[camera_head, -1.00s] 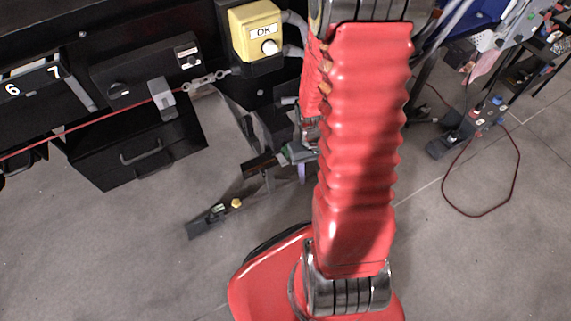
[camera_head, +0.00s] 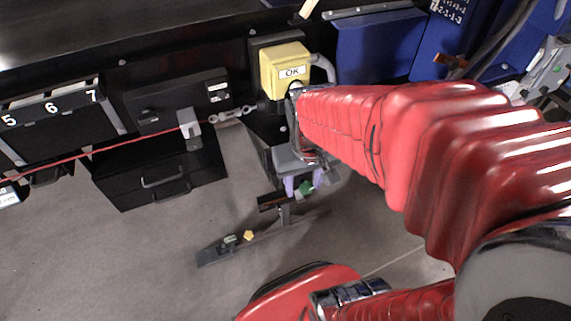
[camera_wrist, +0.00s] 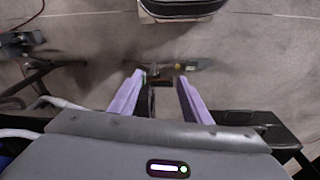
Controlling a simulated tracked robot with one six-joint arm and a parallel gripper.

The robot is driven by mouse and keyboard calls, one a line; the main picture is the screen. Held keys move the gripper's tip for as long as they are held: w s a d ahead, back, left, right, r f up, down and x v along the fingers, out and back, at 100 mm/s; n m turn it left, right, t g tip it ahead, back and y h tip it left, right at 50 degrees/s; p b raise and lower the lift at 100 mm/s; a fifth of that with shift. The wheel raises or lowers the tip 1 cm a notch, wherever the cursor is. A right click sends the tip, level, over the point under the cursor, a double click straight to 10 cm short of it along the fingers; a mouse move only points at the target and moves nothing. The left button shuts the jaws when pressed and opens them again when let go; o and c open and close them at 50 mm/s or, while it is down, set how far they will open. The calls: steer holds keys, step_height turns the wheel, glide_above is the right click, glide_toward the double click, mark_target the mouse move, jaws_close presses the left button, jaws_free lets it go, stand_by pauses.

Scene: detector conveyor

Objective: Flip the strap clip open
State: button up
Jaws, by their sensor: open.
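A grey clip (camera_head: 190,128) sits on the thin red strap (camera_head: 110,148) along the front of the black conveyor, in the head view. Its finer shape is too small to tell. My gripper (camera_head: 298,187) points down to the right of the clip and lower, well apart from it, below the yellow box. In the wrist view my gripper (camera_wrist: 160,77) shows two purple fingers spread apart with nothing held between them. The clip does not show in the wrist view.
A metal chain (camera_head: 232,113) runs right of the clip. A black drawer box (camera_head: 160,180) hangs below the clip. A dark pedal (camera_head: 225,250) lies on the otherwise open grey floor.

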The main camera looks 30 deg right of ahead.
steer(key=s+a+r+n+t, duration=0.1)
steer(key=a+r+t, duration=0.1)
steer(key=r, duration=0.4)
steer(key=s+a+r+n+t, duration=0.1)
steer(key=a+r+t, duration=0.1)
steer(key=a+r, duration=0.3)
steer(key=shift+a+r+y, duration=0.2)
steer(key=shift+r+y, duration=0.1)
steer(key=shift+r, duration=0.3)
steer(key=shift+c, duration=0.2)
